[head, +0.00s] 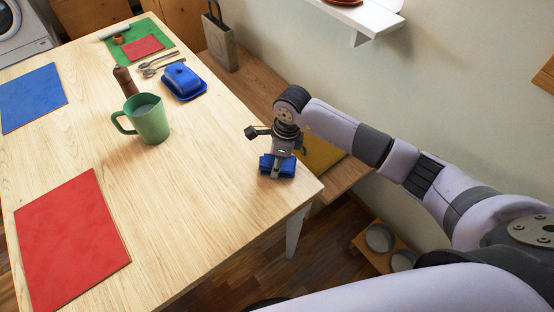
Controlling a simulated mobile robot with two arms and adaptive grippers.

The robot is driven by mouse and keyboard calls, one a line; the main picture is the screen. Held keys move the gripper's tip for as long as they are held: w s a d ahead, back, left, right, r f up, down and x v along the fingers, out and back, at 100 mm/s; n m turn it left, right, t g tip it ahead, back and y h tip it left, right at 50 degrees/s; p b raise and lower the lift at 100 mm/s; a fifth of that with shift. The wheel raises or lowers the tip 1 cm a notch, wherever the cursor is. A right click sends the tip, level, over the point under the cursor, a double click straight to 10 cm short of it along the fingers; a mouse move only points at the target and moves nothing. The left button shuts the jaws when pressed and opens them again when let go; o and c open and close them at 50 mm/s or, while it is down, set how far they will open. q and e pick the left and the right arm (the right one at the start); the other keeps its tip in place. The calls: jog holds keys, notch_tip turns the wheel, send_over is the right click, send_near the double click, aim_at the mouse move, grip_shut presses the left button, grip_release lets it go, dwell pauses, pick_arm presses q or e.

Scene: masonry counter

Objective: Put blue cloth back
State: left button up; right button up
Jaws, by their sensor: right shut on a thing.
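The blue cloth (286,168) is a small folded bundle near the right edge of the wooden table. My right gripper (277,168) points down over it and is shut on it, with cloth showing on both sides of the fingers. I cannot tell whether the cloth touches the tabletop. A flat blue mat (32,97) lies at the table's left edge. My left gripper is not in view.
A green pitcher (152,120), brown mill (125,82), blue butter dish (183,80) and spoons (160,63) stand farther back. A red mat (70,240) lies front left. The middle of the table (190,190) is clear. A white shelf (375,18) juts from the wall.

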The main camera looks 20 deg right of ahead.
aim_at(284, 159)
jog(key=shift+f, duration=0.1)
jog(key=shift+f, duration=0.15)
jog(key=o, duration=1.1)
jog(key=shift+r, duration=0.3)
jog(key=shift+d+r, duration=0.1)
jog(key=shift+r, duration=0.25)
notch_tip(284, 159, up, 11)
jog(key=d+b, duration=0.1)
jog(key=shift+s+d, duration=0.25)
jog(key=shift+s, duration=0.15)
